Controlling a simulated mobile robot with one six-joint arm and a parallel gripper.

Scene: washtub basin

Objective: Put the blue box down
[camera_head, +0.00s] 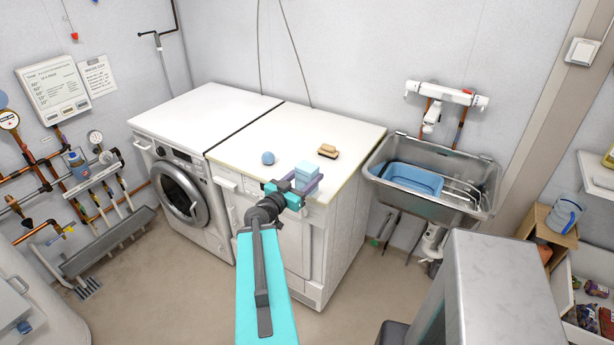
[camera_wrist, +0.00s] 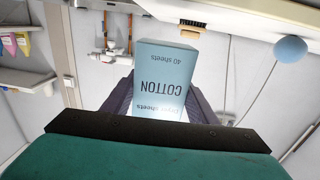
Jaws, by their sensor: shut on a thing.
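The blue box (camera_head: 307,172) is a small light-blue carton between the fingers of my gripper (camera_head: 303,186), at the front edge of the white worktop (camera_head: 262,132) in the head view. In the wrist view the blue box (camera_wrist: 166,82) fills the middle, its printed "COTTON" lettering upside down, with the dark fingers of my gripper (camera_wrist: 160,100) on both sides. My gripper is shut on it. I cannot tell whether its bottom touches the worktop or hangs above it.
On the worktop, a blue ball (camera_head: 268,158) lies left of the box and a brown brush (camera_head: 328,151) lies behind it. A metal sink (camera_head: 440,210) with a blue basin (camera_head: 413,178) stands to the right. The worktop's back part is clear.

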